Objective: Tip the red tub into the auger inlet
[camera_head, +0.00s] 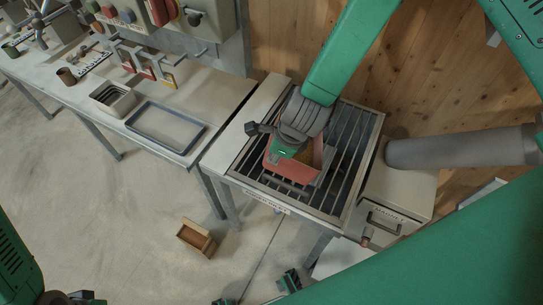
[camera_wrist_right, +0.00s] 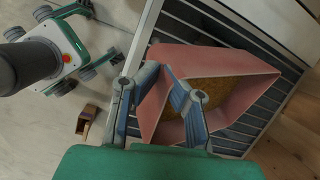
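The red tub (camera_head: 297,171) is over the slatted grate (camera_head: 346,178) of a metal-framed stand, which I take as the auger inlet. It also shows in the right wrist view (camera_wrist_right: 236,62), with brown-yellow feed (camera_wrist_right: 222,93) inside. It looks tilted there; I cannot tell if it touches the slats. My right gripper (camera_head: 290,148) reaches down from above. In the right wrist view its fingertips (camera_wrist_right: 160,72) close on the tub's wall, one finger outside and one inside. My left gripper does not show clearly.
A grey pipe (camera_head: 455,149) and a box with a handle (camera_head: 395,207) are right of the grate. A wooden box (camera_head: 197,238) lies on the floor.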

